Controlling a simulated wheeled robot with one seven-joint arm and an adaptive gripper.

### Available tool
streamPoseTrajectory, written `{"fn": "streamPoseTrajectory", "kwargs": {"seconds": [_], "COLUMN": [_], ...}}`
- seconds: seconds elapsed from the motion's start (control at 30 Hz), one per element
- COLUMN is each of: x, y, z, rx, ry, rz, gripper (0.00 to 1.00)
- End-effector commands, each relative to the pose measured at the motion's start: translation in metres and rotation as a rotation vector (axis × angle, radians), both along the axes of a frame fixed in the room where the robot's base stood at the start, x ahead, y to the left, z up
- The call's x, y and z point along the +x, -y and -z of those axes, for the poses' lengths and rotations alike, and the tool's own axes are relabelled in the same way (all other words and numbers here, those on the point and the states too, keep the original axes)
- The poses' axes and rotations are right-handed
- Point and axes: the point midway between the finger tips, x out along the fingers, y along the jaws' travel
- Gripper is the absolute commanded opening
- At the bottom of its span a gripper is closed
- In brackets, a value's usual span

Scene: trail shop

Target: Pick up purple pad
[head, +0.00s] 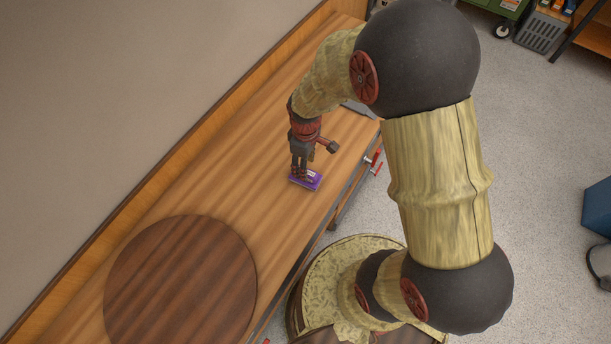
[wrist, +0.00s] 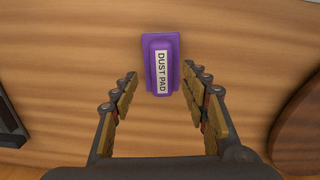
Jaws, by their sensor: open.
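The purple pad (head: 306,180) lies flat on the wooden bench top in the head view, right below my gripper (head: 300,174). In the wrist view the purple pad (wrist: 152,64) carries a white label reading "DUST PAD". My gripper (wrist: 163,88) is open there, with one finger on each side. The pad lies between and slightly beyond the fingertips, with a visible gap to each finger. I cannot tell the exact height of the fingertips above the bench. In the head view my fingers hide part of the pad.
The wooden bench (head: 215,190) runs along the wall. A round dark wooden board (head: 180,285) lies on it at the lower left, and its edge shows in the wrist view (wrist: 300,130). Red-handled items (head: 373,160) are at the bench's front edge. The bench around the pad is clear.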

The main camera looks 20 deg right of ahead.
Motion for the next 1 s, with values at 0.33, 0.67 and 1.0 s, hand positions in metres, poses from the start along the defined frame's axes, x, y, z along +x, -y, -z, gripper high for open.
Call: {"fn": "streamPoseTrajectory", "kwargs": {"seconds": [0.33,0.67,1.0], "x": [-0.003,-0.003,-0.003], "y": [-0.001,-0.001,-0.001], "z": [0.038,0.037,0.037], "rx": [0.000,0.000,0.000], "ry": [-0.001,-0.001,-0.001], "rz": [0.000,0.000,0.000], "gripper": [0.45,0.35,0.15]}}
